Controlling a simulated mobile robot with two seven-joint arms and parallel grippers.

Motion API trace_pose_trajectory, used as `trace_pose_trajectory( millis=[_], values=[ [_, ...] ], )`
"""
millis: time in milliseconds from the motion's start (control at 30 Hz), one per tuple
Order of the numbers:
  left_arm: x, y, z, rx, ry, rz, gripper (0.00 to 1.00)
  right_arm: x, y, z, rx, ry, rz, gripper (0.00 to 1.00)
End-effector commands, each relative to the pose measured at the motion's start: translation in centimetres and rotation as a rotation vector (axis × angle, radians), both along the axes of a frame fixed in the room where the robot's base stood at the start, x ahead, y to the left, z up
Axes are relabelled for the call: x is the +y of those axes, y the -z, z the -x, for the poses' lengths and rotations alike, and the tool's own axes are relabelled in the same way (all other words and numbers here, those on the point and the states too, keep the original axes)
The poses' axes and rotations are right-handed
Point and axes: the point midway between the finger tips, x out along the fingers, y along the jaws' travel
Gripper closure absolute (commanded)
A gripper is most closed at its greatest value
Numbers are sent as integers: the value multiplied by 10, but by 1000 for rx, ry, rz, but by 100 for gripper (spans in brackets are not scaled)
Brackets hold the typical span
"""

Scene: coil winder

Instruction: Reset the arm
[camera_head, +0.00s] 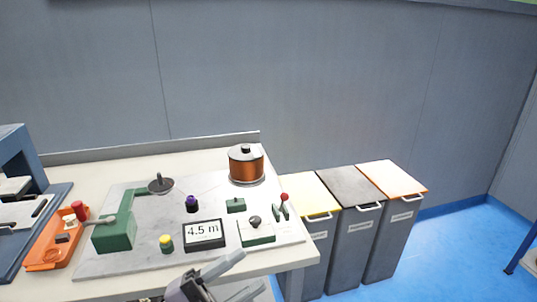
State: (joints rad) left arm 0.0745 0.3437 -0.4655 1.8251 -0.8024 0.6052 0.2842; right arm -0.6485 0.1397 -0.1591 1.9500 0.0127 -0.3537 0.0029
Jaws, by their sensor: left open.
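My left gripper (250,270) is at the bottom middle of the head view, in front of the table's front edge. Its two grey fingers are apart, with nothing visible between them. My right gripper is not in view. The coil winder stands on a grey plate (130,264) on the table. It has a green body with an upright arm (126,212), a dark disc (160,185) and a crank with a red knob (79,208). A copper wire spool (246,166) stands at the back right. The gripper touches none of these.
A display reading 4.5 m (204,233), a yellow button (166,243), a purple knob (192,203) and a red-tipped lever (284,197) are on the plate. An orange tray (42,262) is at left. Three lidded bins (352,245) stand right of the table (190,160).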

Motion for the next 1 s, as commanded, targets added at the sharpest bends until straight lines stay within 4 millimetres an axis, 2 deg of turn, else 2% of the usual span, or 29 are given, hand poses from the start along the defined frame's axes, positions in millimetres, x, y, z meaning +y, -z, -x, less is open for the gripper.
trace_pose_trajectory(
  millis=[133, 267, 400, 500, 600, 700, 767, 1000],
  values=[
    [43, 40, -13, 308, -268, 162, 45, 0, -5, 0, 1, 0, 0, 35],
    [86, 98, -7, 609, -491, 246, 45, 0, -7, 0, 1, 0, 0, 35],
    [124, 170, 28, 947, -694, 288, 45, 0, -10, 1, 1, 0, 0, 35],
    [142, 212, 63, 1153, -793, 292, 45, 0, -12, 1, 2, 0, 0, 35],
    [151, 239, 93, 1304, -853, 289, 45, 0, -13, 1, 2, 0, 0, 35],
    [155, 254, 112, 1392, -883, 287, 45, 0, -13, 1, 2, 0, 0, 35],
    [157, 258, 117, 1417, -891, 285, 45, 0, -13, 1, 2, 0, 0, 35],
    [157, 259, 118, 1425, -894, 284, 45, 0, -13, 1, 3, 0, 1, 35]
  ],
)
